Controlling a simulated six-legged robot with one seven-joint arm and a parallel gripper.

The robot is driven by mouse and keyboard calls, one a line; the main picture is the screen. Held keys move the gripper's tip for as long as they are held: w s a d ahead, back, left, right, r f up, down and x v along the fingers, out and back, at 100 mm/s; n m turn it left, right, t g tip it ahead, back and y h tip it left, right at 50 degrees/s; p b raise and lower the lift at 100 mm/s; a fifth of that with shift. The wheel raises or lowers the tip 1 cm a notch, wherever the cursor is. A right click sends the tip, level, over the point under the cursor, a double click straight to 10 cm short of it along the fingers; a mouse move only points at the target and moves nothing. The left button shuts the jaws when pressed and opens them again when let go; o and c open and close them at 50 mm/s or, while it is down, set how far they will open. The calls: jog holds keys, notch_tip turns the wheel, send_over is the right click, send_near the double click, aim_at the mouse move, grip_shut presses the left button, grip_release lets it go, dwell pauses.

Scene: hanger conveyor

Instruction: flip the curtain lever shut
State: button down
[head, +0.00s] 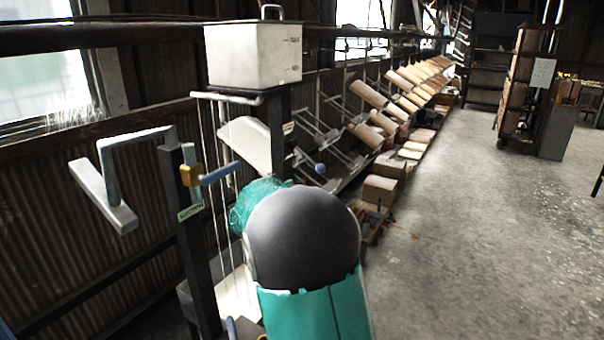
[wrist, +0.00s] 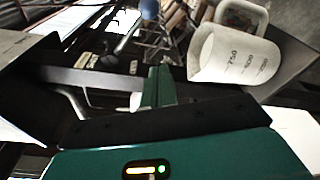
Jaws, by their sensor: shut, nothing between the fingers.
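A post (head: 182,235) at the left carries a yellow block (head: 191,175) with a blue handle (head: 220,174) pointing right. A second, blue ball-ended lever (head: 320,168) shows beside the dark upright under the white box. A blue ball-ended lever (wrist: 128,42) also shows in the wrist view, near a small label. I cannot tell which is the curtain lever; the labels are too small to read. My gripper (wrist: 158,84) has its green fingers shut and empty, apart from the ball in the picture. In the head view my arm hides it.
A white box (head: 253,57) stands on top of the dark upright. A grey-blue bent bar with a pale plate (head: 103,195) juts left. A white printed container (wrist: 232,55) is at right in the wrist view.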

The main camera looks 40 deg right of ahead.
aim_at(309, 158)
jog(key=w+d+r, duration=0.1)
jog(key=d, duration=0.8)
jog(key=shift+w+d, duration=0.2)
dwell(0.8)
jog(key=shift+r, duration=0.1)
